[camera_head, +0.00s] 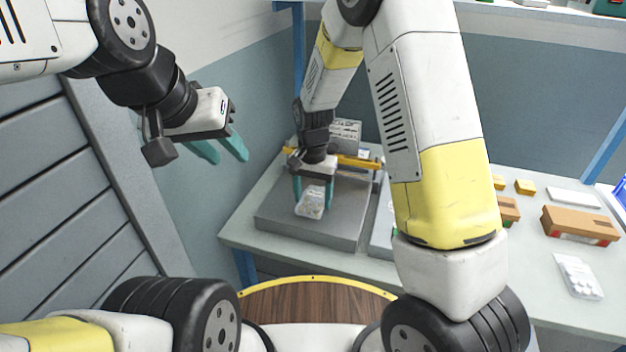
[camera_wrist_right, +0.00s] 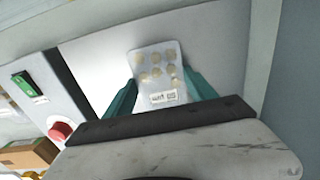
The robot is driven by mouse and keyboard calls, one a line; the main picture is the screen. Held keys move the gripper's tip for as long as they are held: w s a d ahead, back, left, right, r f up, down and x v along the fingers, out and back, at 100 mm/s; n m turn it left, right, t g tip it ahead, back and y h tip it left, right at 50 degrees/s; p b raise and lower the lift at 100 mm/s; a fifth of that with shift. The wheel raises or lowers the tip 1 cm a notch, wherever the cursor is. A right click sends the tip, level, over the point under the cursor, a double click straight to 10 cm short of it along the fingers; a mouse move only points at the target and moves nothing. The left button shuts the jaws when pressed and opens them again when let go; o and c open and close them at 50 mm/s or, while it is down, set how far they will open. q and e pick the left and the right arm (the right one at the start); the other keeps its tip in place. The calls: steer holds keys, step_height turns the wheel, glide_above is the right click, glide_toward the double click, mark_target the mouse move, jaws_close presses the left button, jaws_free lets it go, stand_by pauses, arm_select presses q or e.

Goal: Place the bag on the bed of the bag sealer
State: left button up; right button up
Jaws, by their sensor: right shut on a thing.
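The clear bag (camera_head: 311,203), with several round pale pieces and a small printed label, is between the teal fingers of my right gripper (camera_head: 313,192). The bag also shows in the right wrist view (camera_wrist_right: 158,72), held between the fingers of the right gripper (camera_wrist_right: 160,98). The bag is over the flat grey bed of the bag sealer (camera_head: 345,225); I cannot tell whether it touches the bed. A yellow bar (camera_head: 358,161) crosses the back of the sealer. My left gripper (camera_head: 228,155) is open and empty, in the air left of the bench.
A red button (camera_wrist_right: 60,131) and a green switch (camera_wrist_right: 27,84) show in the wrist view. Another clear bag (camera_head: 578,277) with white pieces lies at the right of the bench. A brown box (camera_head: 580,226) stands behind it. My right arm hides the bench's middle.

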mark_target(313, 200)
steer(key=o, duration=1.5)
steer(key=shift+f, duration=0.1)
steer(key=shift+c, duration=0.2)
step_height(313, 200, up, 12)
steer(key=s+d+r+n+t+y, duration=0.2)
steer(key=s+d+r+t, duration=0.1)
steer(key=s+d+r, duration=0.75)
steer(key=s+d+r+n+t, duration=0.2)
steer(key=s+d+r+t, duration=0.1)
steer(key=s, duration=0.6)
steer(key=shift+d+r, duration=0.35)
steer(key=shift+r, duration=0.35)
steer(key=shift+s, duration=0.1)
